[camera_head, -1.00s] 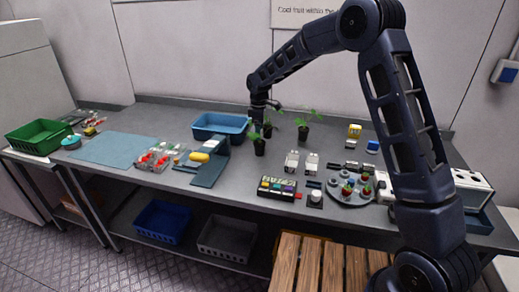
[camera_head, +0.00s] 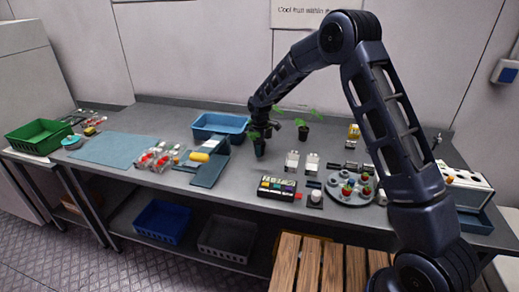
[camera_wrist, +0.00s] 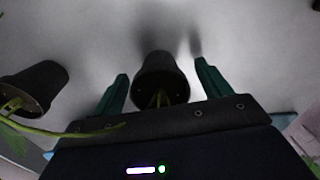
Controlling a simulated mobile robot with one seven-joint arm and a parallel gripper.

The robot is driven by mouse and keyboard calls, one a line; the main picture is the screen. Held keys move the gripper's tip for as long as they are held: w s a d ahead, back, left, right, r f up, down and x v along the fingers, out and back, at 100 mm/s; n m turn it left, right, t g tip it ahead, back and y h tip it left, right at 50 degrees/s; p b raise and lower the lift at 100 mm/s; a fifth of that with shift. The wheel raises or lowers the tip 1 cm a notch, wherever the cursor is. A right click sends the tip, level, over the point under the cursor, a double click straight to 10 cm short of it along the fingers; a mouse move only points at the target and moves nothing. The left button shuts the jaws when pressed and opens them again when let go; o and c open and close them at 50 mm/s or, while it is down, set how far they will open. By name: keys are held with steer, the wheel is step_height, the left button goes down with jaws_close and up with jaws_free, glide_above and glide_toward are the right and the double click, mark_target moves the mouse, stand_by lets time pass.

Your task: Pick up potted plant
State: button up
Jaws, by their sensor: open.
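Two small plants in black pots stand on the grey table. The nearer potted plant (camera_head: 259,148) is partly hidden by my gripper in the head view. In the wrist view, its black pot (camera_wrist: 161,78) lies between my two green fingers, with a gap on each side. The other potted plant (camera_head: 303,130) stands just behind and to the right; its pot (camera_wrist: 36,86) shows at the left of the wrist view, with a green stem reaching across. My gripper (camera_head: 259,138) is open, with its fingers (camera_wrist: 162,85) on either side of the nearer pot.
A blue bin (camera_head: 221,124) stands to the left behind my gripper. A blue-grey stand with a yellow item (camera_head: 199,157) is at the left. White blocks (camera_head: 292,160) and a round tray (camera_head: 350,203) are at the right.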

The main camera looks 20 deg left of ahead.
steer(key=shift+c, duration=0.5)
steer(key=c, duration=1)
